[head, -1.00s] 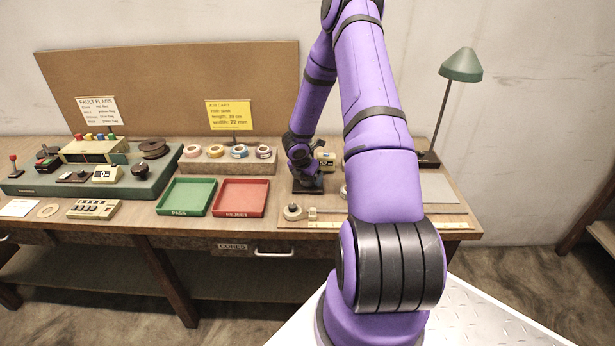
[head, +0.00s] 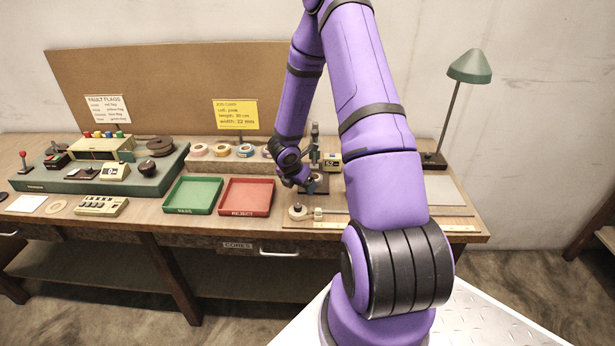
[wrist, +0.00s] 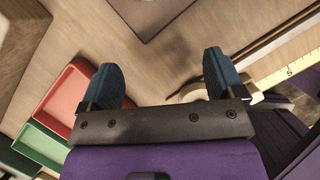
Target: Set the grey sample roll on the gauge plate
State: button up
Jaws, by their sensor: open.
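My gripper (head: 298,184) is above the bench, just left of the dark gauge plate (head: 321,192). In the wrist view its two blue fingers (wrist: 165,80) are spread with nothing between them. The gauge plate (wrist: 185,12) shows at the top of that view, beyond the fingertips. A small pale round thing (head: 318,179) appears over the plate; I cannot tell whether it is the grey sample roll. A cream roll (head: 297,212) lies on the bench in front of the plate, partly behind the right finger in the wrist view. My arm hides the bench right of the plate.
A gauge display (head: 333,160) stands behind the plate. A red tray (head: 246,197) and a green tray (head: 193,195) lie to the left. Tape rolls (head: 221,150) sit on a rack behind them. A ruler (head: 330,225) runs along the front edge; a lamp (head: 470,66) stands right.

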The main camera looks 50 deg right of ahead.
jog(key=a, duration=0.3)
jog(key=shift+s+a, duration=0.35)
jog(key=shift+a, duration=0.05)
jog(key=w+a+r+n+t+y, duration=0.1)
jog(key=w+a+r+n+t, duration=0.1)
jog(key=a+r+n, duration=0.35)
jog(key=w+a+r+n+t+y, duration=0.1)
jog(key=w+a+r+n+t, duration=0.1)
jog(key=r+n, duration=0.5)
jog(key=w+a+r+n+t+y, duration=0.1)
jog(key=w+a+r+n+t, duration=0.15)
jog(key=r+n, duration=0.4)
jog(key=s+a+r+n+y, duration=0.2)
jog(key=s+a+r+n, duration=0.2)
jog(key=a+r+n, duration=0.45)
jog(key=s+a+r+n, duration=0.4)
jog(key=s+r+n, duration=0.7)
jog(key=n, duration=0.1)
jog(key=s+r+n+g, duration=0.2)
jog(key=s+r+n, duration=0.2)
jog(key=s+n, duration=0.8)
jog(key=s, duration=0.3)
jog(key=shift+h, duration=0.3)
